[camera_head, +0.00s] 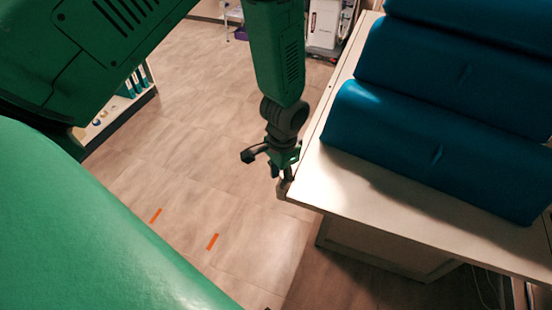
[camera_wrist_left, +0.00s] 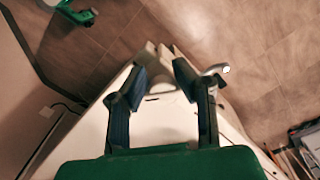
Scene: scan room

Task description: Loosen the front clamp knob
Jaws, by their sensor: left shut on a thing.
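My left gripper (camera_head: 281,168) hangs at the near left corner of the table, its arm coming down from the top of the head view. In the left wrist view, its two dark fingers (camera_wrist_left: 160,82) stand on either side of a pale piece (camera_wrist_left: 161,62) at the table's corner. The gripper is shut on this small piece, which I take to be the front clamp knob; its shape is mostly hidden by the fingers. In the head view a small grey part (camera_head: 284,187) shows just below the fingertips at the corner.
The pale table (camera_head: 350,190) carries several blue bolsters (camera_head: 420,150) behind the corner. Tiled floor (camera_head: 180,170) with two orange strips (camera_head: 212,241) is free to the left. A shelf (camera_head: 118,115) stands at the far left, and a white unit (camera_head: 325,24) at the back.

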